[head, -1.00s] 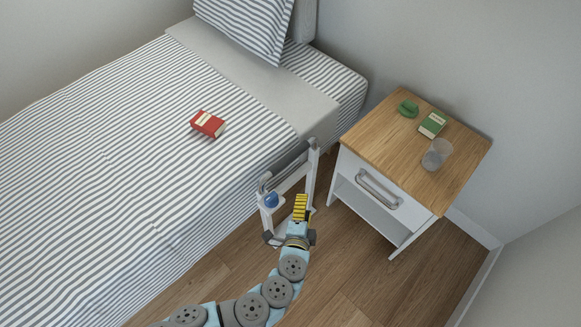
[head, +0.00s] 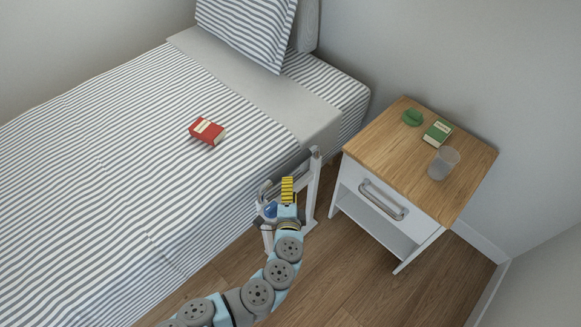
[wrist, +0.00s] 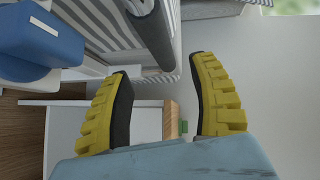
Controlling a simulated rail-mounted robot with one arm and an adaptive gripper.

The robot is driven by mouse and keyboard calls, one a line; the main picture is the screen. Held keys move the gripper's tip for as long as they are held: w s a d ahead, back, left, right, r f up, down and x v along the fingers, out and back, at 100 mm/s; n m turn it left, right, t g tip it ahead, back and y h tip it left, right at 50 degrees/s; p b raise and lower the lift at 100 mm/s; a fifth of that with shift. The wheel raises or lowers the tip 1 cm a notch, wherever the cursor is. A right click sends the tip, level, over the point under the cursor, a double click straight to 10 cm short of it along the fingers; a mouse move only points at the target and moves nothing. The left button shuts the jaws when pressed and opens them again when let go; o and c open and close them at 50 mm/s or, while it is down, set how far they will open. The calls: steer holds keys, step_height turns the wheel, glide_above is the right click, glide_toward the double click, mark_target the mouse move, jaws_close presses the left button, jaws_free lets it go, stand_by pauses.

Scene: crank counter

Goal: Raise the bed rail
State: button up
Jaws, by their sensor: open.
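The bed rail (head: 312,180) is a pale frame with upright posts at the bed's side, near its head end. A blue knob (head: 270,210) sits at its near post, and a blue part (wrist: 45,35) shows large at the upper left in the wrist view. My gripper (head: 288,181) has yellow fingers and is over the rail, hiding part of it. In the wrist view my gripper (wrist: 160,68) is open, with a grey bar (wrist: 152,30) ahead, in line with the gap near the left fingertip. I cannot tell the depth between bar and fingers.
The striped bed (head: 110,150) fills the left, with a red book (head: 207,131) on it. A nightstand (head: 400,145) stands right of the rail, carrying a green book (head: 437,133), a green object (head: 413,117) and a cup (head: 443,163). Wooden floor lies between them.

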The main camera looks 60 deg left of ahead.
mark_target(290, 172)
steer(key=shift+b+x, duration=0.9)
steer(key=shift+x, duration=3.85)
steer(key=shift+d, duration=0.1)
jaws_close()
